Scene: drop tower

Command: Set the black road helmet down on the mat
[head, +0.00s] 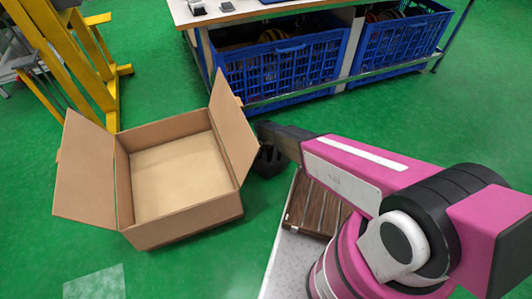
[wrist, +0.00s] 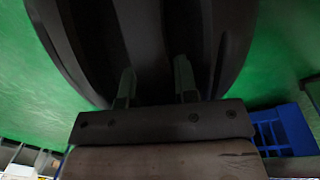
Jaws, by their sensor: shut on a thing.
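The black road helmet (head: 268,162) hangs at the end of my arm, just right of the cardboard box, in the head view. It fills the upper middle of the wrist view (wrist: 220,40), dark and close. My gripper (wrist: 155,85) is shut on the helmet, with both fingers against its dark shell. In the head view the fingers are hidden by the arm's end and the helmet. A pale flat rectangle (head: 95,284) lies on the green floor at the lower left; it may be the mat, partly cut off by the frame edge.
An open, empty cardboard box (head: 180,235) stands on the floor between the helmet and the pale rectangle, flaps spread. Blue crates (head: 285,72) sit under a table (head: 240,10) at the back. A yellow frame (head: 85,70) stands at the upper left. Floor left of the box is clear.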

